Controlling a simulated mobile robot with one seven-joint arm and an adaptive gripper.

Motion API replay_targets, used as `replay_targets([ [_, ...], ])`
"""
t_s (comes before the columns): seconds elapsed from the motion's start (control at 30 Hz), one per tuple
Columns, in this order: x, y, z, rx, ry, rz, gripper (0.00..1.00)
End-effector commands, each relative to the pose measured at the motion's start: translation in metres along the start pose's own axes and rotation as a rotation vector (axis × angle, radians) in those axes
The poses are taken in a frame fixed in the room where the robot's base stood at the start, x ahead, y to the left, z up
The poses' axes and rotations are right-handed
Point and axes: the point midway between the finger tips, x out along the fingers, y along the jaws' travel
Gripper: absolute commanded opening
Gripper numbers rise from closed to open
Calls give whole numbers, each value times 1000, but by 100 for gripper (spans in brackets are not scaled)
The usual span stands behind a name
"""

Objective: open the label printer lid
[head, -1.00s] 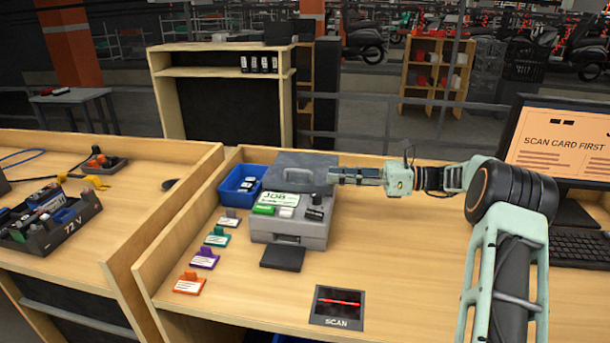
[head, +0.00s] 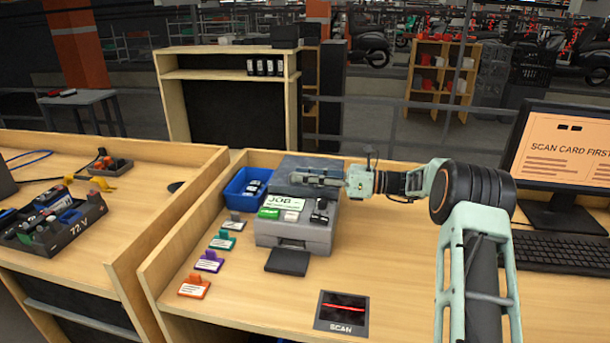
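The label printer (head: 293,238) is a grey box on the wooden bench, with a card marked JOB and green and white parts on its front top. Its lid (head: 312,165) is the dark grey part at the back top. How far it stands open or closed is hard to tell. My gripper (head: 300,179) reaches in from the right, its fingers pointing left, in front of the lid and above the printer top. It hides part of the lid. Contact between them cannot be made out. Its fingers look close together, but the gap is too small to judge.
A blue bin (head: 248,188) stands left of the printer. Several coloured tagged holders line the bench's left side. A black pad (head: 288,262) lies before the printer and a scan plate (head: 341,313) nearer. A monitor (head: 562,160) and keyboard (head: 565,255) stand right.

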Motion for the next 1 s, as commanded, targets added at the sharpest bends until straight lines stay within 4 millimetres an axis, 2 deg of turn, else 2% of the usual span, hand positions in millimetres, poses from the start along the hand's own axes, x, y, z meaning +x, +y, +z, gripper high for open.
replay_targets([
  [0.2,0,0,0,0,0,0,25],
  [0.43,0,0,0,0,1,0,0],
  [1.0,0,-1,5,18,1,-1,0],
])
